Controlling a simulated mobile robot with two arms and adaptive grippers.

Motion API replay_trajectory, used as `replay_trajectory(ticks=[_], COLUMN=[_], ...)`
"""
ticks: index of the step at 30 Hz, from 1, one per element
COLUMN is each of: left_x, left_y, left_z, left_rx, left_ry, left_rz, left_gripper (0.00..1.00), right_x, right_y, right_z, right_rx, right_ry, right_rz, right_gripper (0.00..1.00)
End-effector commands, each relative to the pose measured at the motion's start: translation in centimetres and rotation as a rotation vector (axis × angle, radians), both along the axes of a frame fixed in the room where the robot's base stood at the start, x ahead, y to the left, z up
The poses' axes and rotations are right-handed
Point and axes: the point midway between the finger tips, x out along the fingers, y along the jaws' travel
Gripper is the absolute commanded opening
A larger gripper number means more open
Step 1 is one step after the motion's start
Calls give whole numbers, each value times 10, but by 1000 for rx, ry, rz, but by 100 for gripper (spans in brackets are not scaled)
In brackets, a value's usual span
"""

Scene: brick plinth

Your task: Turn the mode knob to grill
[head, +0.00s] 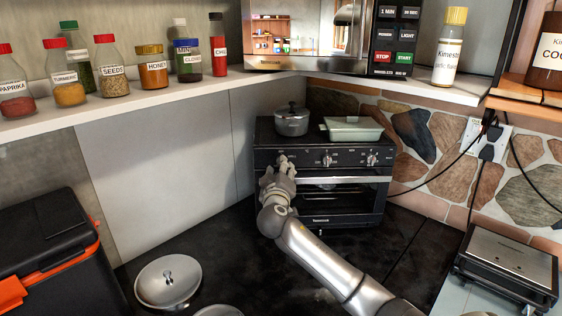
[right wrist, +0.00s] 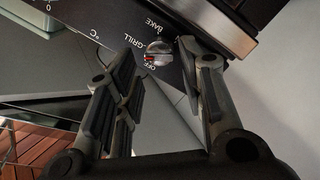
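A black toaster oven (head: 345,205) stands in the back corner of the counter, with knobs along its upper front panel. My right gripper (head: 282,164) is at the panel's left end and covers the knob there in the head view. In the right wrist view the silver mode knob (right wrist: 159,52) shows, with OFF, GRILL and BAKE printed around it. Its red mark lies near OFF. My right gripper (right wrist: 158,48) is open, its two fingertips on either side of the knob. I cannot tell whether they touch it. My left gripper is not in view.
A shelf above holds spice bottles and a microwave (head: 320,35).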

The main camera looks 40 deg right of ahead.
Motion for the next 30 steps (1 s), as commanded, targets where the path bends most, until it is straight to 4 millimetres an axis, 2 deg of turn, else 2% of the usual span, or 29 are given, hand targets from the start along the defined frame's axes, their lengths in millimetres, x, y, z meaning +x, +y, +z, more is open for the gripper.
replay_trajectory(ticks=[3,9,21,22,30], left_x=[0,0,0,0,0], left_y=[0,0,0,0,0], left_z=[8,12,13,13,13], left_rx=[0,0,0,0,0], left_ry=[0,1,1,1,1], left_rz=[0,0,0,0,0], left_gripper=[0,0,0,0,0], right_x=[10,22,26,26,26], right_y=[-12,-23,-26,-26,-26], right_z=[2,1,0,0,0], right_rx=[-1,-1,1,1,0], right_ry=[1,0,-1,-1,0], right_rz=[-3,-1,0,0,0], right_gripper=[37,37,37,35,3])
